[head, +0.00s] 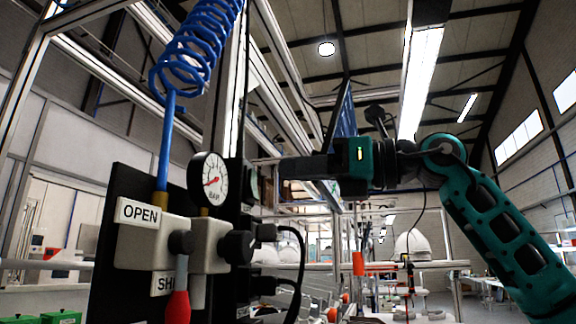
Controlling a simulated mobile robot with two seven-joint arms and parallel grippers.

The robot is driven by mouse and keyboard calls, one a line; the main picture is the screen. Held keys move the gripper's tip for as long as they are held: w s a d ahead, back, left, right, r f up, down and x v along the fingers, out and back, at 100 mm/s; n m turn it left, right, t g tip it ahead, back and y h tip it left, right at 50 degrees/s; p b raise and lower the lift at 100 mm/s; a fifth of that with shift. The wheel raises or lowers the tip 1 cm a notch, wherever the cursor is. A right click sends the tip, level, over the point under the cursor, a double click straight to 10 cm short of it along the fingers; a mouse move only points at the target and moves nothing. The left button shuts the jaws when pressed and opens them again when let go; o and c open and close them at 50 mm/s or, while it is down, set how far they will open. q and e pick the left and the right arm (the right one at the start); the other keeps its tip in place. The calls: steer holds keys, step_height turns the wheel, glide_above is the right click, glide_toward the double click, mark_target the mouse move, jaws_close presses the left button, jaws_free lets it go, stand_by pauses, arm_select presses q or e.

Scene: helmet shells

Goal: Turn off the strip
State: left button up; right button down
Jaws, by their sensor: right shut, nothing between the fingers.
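My right gripper (284,168) comes in from the right on a teal arm. Its dark fingers are closed together, empty, and point left towards the upper edge of the black panel. What seems to be the strip (243,262) is a dark vertical body at the panel's right side, seen nearly edge-on. Black plugs (265,233) with cables stick out of it below the gripper. Its switch cannot be made out, and I cannot tell whether the fingertips touch anything. My left gripper is not in view.
The black panel (125,190) also carries a pressure gauge (209,180), a grey valve block labelled OPEN (140,213), a red-tipped lever (178,305) and a coiled blue hose (195,50). Black cables (298,260) loop below the gripper. White helmet shells (409,243) stand behind.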

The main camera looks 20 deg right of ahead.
steer(key=r+v, duration=0.1)
steer(key=v, duration=0.9)
steer(key=shift+r+b, duration=0.3)
steer(key=shift+b, duration=0.15)
steer(key=shift+s+d, duration=0.1)
steer(key=shift+d, duration=0.05)
